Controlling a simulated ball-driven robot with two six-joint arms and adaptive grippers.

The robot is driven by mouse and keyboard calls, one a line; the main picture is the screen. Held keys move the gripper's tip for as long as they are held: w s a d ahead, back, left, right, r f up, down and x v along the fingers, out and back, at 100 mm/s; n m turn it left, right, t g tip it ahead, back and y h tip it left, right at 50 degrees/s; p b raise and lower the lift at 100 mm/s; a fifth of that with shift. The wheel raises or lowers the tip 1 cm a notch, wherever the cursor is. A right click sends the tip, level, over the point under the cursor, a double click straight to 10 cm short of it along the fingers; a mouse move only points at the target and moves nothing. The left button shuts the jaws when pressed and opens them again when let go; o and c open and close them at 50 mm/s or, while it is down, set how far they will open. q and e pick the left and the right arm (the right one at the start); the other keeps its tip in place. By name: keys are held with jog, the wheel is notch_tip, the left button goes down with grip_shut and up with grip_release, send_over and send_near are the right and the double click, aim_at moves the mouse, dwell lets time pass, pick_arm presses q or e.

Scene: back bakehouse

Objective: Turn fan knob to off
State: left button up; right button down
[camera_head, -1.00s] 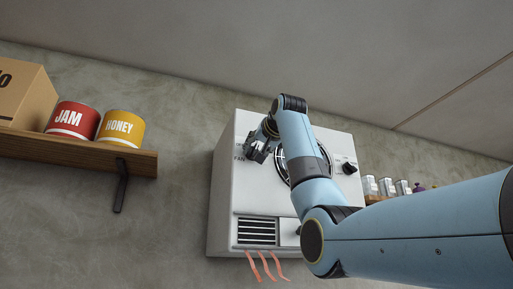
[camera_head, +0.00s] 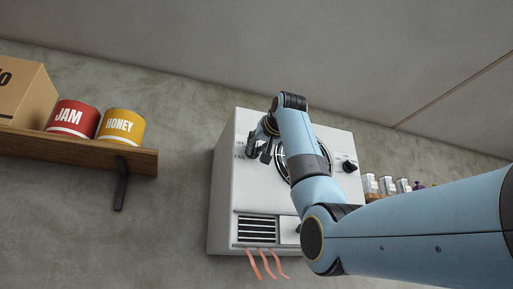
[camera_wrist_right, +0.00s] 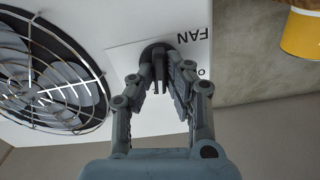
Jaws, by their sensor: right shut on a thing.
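The fan knob (camera_wrist_right: 147,52) shows in the right wrist view as a dark round base on the white panel, beside the printed word FAN. My right gripper (camera_wrist_right: 165,78) is shut on the fan knob, with its fingers on either side of it. In the head view my right gripper (camera_head: 259,150) is at the upper left of the white heater unit's front (camera_head: 225,185). There the gripper hides the knob. The knob's exact pointer setting cannot be read. My left gripper is not in view.
A round fan grille (camera_wrist_right: 45,75) lies beside the knob. A second black knob (camera_head: 350,166) is on the unit's right side. A wooden shelf (camera_head: 85,150) at left holds a red jam tin (camera_head: 72,121) and a yellow honey tin (camera_head: 120,127). Orange streamers (camera_head: 264,264) hang below the vent.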

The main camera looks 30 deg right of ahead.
jog(key=n, duration=1.4)
jog(key=shift+a, duration=0.1)
jog(key=shift+f, duration=0.1)
dwell(0.4)
jog(key=c, duration=1.3)
grip_release()
jog(key=shift+c, duration=0.2)
jog(key=shift+s, duration=0.1)
jog(key=v, duration=1.1)
jog(key=shift+s+a, duration=0.25)
jog(key=shift+s, duration=0.1)
